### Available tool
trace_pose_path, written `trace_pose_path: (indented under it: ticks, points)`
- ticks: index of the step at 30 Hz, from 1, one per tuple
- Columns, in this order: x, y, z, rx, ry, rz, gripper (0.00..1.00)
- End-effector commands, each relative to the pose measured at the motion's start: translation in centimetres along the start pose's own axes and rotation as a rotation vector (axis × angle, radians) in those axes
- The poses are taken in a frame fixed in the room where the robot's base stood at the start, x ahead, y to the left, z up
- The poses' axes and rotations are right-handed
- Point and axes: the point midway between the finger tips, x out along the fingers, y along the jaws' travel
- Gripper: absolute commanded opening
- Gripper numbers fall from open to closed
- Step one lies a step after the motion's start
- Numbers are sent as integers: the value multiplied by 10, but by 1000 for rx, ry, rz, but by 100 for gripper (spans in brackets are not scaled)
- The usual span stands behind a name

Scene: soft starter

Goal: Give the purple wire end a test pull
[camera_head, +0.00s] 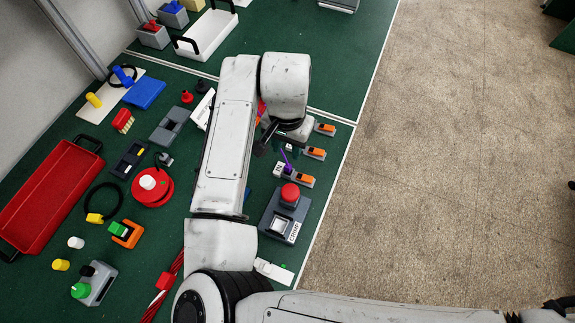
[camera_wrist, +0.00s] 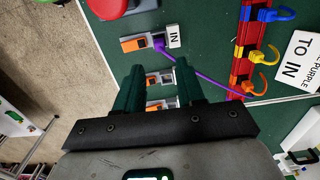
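The purple wire end (camera_wrist: 159,44) sits at the grey terminal with an orange lever (camera_wrist: 132,45), beside a white "IN" label (camera_wrist: 173,36). From there the purple wire (camera_wrist: 205,79) runs right toward a red rack. In the head view, the purple wire (camera_head: 286,158) rises from the same terminal (camera_head: 298,178). My gripper (camera_wrist: 160,70) is open, its two dark green fingers apart with nothing held between them. The fingertips appear in the picture just below the purple wire end, apart from it. In the head view my arm mostly hides the gripper.
Two more orange-levered terminals (camera_head: 315,153) (camera_head: 325,129) stand along the bench edge. A red-buttoned grey box (camera_head: 285,215) is close to the IN terminal. The red rack (camera_wrist: 245,45) holds blue, yellow and orange wire ends. A "PURPLE TO IN" card (camera_wrist: 298,62) lies beyond it.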

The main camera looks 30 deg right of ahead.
Motion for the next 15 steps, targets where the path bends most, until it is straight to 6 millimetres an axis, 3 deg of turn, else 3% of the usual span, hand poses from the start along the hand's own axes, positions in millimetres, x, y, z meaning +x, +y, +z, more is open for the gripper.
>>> trace_pose_path:
  ticks: [15]
  points:
    - [71, 1, -1, -1, 1, 1, 38]
